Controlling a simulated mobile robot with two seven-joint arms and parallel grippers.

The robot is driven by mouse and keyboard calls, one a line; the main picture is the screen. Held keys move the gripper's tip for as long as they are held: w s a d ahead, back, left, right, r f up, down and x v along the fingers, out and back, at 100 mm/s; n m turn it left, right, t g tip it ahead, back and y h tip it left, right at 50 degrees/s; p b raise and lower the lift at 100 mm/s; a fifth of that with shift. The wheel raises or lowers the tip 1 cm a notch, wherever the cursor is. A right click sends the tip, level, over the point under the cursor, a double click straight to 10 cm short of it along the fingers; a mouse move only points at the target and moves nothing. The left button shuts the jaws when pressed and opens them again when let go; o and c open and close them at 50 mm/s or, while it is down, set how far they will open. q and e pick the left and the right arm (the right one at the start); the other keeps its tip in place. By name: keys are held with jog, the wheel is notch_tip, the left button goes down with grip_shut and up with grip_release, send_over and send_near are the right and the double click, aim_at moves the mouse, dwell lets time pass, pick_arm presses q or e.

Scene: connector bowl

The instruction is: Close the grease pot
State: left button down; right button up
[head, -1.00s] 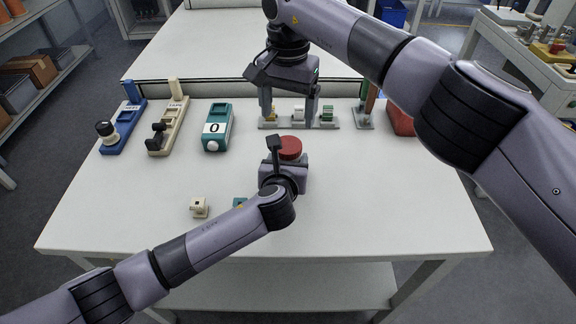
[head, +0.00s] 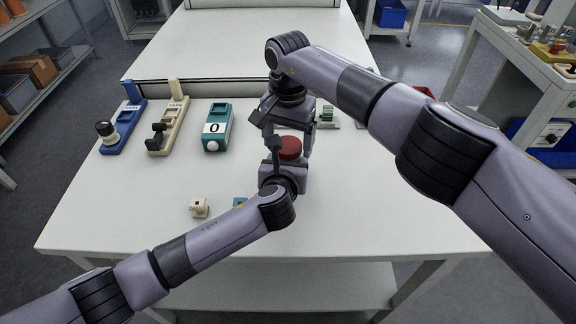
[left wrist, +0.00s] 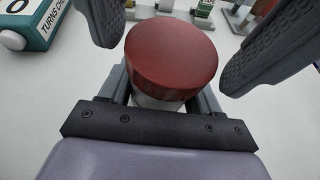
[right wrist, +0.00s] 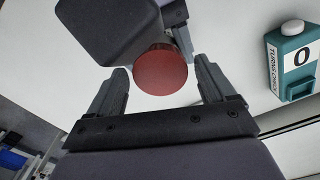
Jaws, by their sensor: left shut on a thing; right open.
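The grease pot has a round red lid (head: 290,148) on top of a pale body (left wrist: 158,103). My left gripper (head: 284,168) is shut on the pot and holds it upright over the middle of the table. I cannot tell how tightly the lid sits. My right gripper (head: 291,146) points down from behind, open, with its fingers on either side of the lid. In the right wrist view the lid (right wrist: 160,70) shows between the spread fingers, with gaps on both sides. In the left wrist view the right fingers flank the lid, apart from it.
A teal turns counter (head: 217,128) reading 0, a beige device (head: 168,127) and a blue device (head: 122,128) stand at the back left. A small beige block (head: 199,207) and a partly hidden teal block (head: 240,203) lie in front.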

jog(key=c, duration=1.1)
jog(key=m, duration=0.3)
jog(key=shift+c, duration=0.2)
jog(key=o, duration=1.2)
jog(key=shift+c, duration=0.2)
